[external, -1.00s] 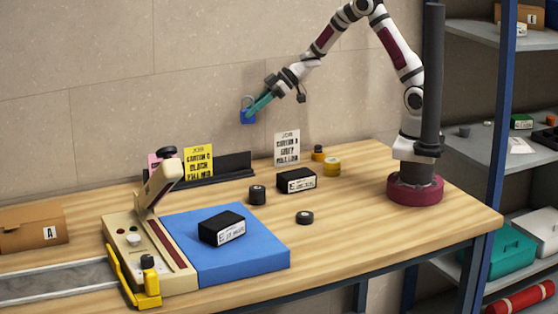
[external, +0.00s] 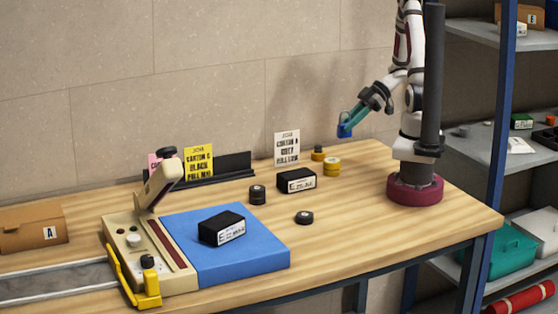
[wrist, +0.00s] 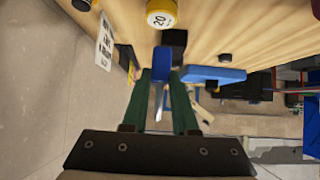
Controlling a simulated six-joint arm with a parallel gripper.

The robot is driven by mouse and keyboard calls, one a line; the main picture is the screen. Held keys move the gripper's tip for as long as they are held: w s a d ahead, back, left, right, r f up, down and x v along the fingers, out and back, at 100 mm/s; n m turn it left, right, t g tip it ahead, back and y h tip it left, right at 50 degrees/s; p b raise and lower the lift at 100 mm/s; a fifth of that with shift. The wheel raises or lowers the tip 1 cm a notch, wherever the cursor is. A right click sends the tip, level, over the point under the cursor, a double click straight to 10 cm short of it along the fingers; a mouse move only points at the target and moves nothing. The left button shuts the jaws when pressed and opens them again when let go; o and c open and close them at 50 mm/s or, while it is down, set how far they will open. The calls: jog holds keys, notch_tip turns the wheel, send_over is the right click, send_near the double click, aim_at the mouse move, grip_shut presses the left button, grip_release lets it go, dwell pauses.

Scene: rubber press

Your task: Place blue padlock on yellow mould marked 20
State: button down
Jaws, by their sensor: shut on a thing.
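The blue padlock (external: 344,130) is held at the tip of my gripper (external: 351,119), in the air above the back right of the bench. In the wrist view the padlock (wrist: 161,60) sits between the green fingertips (wrist: 161,76), which are shut on it. The yellow mould marked 20 (wrist: 160,17) shows at the top of the wrist view, apart from the padlock. In the external view, a yellow round piece (external: 332,168) stands below and slightly left of the padlock; its marking cannot be read there.
Black labelled boxes lie on the bench (external: 296,180) and the blue pad (external: 262,250). Dark round pieces (external: 257,195) and a card (external: 287,148) are nearby. The bench's right front (external: 380,225) is clear.

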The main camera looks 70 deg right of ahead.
aim_at(338, 131)
jog(key=x, duration=0.4)
jog(key=shift+w+a+r, duration=0.1)
jog(key=shift+w+r, duration=0.1)
jog(key=shift+w+a+f, duration=0.1)
jog(key=shift+f, duration=1)
jog(key=shift+w+f, duration=0.1)
jog(key=shift+f, duration=1)
jog(key=shift+f, duration=0.1)
jog(key=c, duration=0.7)
grip_release()
